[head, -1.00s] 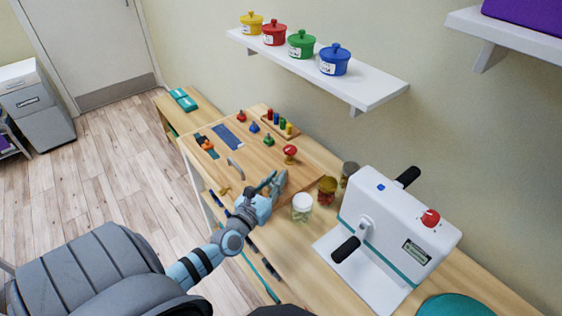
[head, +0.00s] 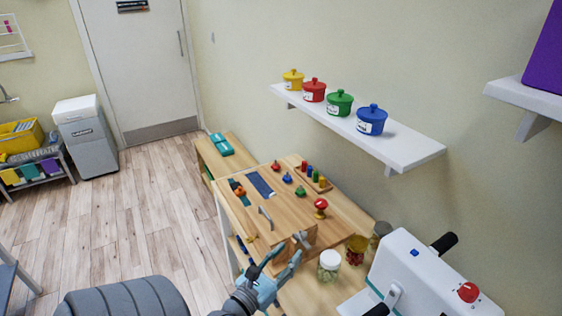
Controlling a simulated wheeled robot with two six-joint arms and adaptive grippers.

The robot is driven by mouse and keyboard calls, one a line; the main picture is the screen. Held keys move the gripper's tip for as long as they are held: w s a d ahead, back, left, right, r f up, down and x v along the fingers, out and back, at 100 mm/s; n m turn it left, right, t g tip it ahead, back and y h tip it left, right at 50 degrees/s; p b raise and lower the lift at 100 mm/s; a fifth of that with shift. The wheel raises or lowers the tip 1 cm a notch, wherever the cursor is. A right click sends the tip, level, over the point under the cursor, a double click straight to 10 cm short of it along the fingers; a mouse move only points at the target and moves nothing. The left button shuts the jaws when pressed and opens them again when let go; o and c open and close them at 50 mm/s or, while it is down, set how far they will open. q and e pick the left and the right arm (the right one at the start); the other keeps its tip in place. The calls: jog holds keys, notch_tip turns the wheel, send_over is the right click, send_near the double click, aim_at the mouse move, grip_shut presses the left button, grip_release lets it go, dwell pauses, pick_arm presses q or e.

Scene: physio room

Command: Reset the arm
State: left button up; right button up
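My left gripper (head: 284,256) is at the lower middle of the head view. Its dark finger and light blue finger are spread apart with nothing seen between them. It is just in front of the near edge of a wooden activity board (head: 262,217) on the bench. A grey cross-shaped knob (head: 302,239) stands on the board's near end, close beyond the fingertips; I cannot tell whether they touch. My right gripper is not in view.
The board carries a grey handle (head: 265,216), a red knob (head: 321,205) and several coloured pieces. A white-lidded jar (head: 329,265) stands close right of the gripper. A white crank machine (head: 425,275) is farther right. A wall shelf (head: 390,146) holds coloured pots.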

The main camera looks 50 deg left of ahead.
pick_arm(q)
jog(key=shift+s+d, duration=0.15)
jog(key=shift+s, duration=0.65)
jog(key=shift+s+d, duration=0.1)
jog(key=shift+s, duration=0.65)
